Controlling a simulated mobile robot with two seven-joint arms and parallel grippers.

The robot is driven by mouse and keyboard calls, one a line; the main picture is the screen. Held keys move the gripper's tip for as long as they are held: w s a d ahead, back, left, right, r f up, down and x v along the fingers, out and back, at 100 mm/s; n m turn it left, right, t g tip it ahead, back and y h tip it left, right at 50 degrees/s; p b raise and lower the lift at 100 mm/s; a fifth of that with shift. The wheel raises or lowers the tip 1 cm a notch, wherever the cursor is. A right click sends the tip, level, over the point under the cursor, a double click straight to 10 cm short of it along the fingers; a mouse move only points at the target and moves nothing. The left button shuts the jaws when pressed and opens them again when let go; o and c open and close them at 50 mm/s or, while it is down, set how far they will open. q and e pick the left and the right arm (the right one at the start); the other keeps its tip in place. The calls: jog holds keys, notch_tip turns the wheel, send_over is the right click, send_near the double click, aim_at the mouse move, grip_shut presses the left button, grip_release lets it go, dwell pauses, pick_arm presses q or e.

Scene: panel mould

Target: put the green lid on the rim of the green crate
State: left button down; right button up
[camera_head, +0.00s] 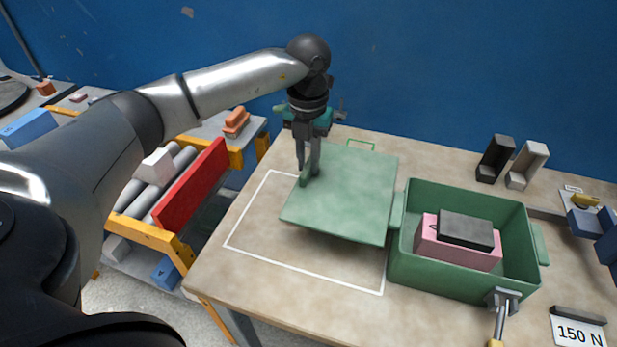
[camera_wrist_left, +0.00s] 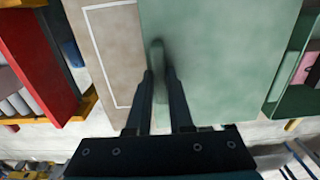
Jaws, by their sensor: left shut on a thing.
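The green lid (camera_head: 350,190) is a flat square panel held over the white outlined area of the table, left of the crate. My left gripper (camera_head: 309,175) is shut on the lid's handle near its left edge; the handle (camera_wrist_left: 158,75) shows between the fingers in the left wrist view. The lid looks slightly tilted and its right edge is close to the crate; I cannot tell whether they touch. The green crate (camera_head: 440,278) stands open on the table, with a pink block (camera_head: 458,254) and a dark grey block (camera_head: 466,229) inside. My right gripper is not in view.
A clamp (camera_head: 502,300) sits at the crate's front rim. Two angled blocks (camera_head: 496,158) stand behind it. A "150 N" sign (camera_head: 578,331) lies at the front right. A shelf cart with a red panel (camera_head: 192,187) stands left of the table (camera_head: 300,310).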

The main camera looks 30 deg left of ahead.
pick_arm(q)
notch_tip(320, 180, up, 10)
jog(key=p, duration=0.1)
jog(key=s+d+f+n, duration=0.1)
jog(key=s+d+n, duration=0.4)
jog(key=n, duration=1.1)
jog(key=s+d+f+n, duration=0.1)
jog(key=s+d+n, duration=0.5)
jog(key=n, duration=1.1)
jog(key=shift+s+d+f, duration=0.15)
jog(key=shift+d+f, duration=0.05)
jog(key=shift+d, duration=0.35)
